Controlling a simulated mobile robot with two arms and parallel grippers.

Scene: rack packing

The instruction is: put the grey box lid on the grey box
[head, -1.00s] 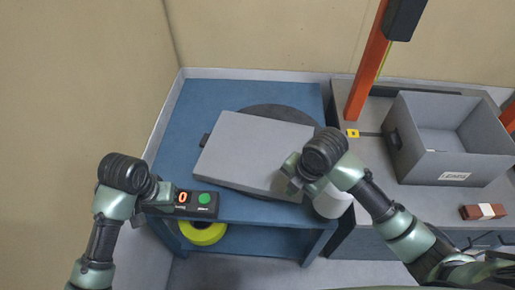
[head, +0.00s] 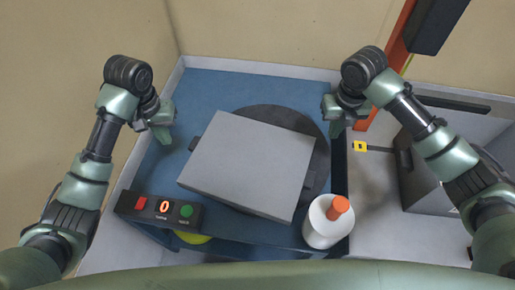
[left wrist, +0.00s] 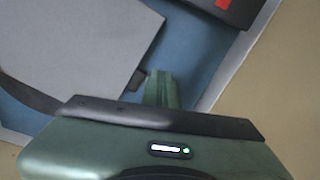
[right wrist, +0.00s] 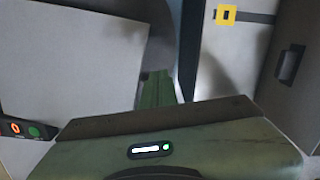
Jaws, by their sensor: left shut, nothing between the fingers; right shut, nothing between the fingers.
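The grey box lid (head: 248,165) lies flat and slightly turned on a dark round plate on the blue table, with a dark tab at its left and right ends. It also shows in the left wrist view (left wrist: 80,50) and the right wrist view (right wrist: 70,60). The grey box (head: 424,182) stands open on the grey bench at right, partly hidden by my right arm; its side shows in the right wrist view (right wrist: 300,110). My left gripper (head: 162,130) is shut and empty, left of the lid. My right gripper (head: 337,126) is shut and empty, beyond the lid's right end.
A control box (head: 160,209) with red and green buttons and a "0" display sits at front left. An orange post (head: 395,55) rises behind the bench. The table's back strip is clear.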

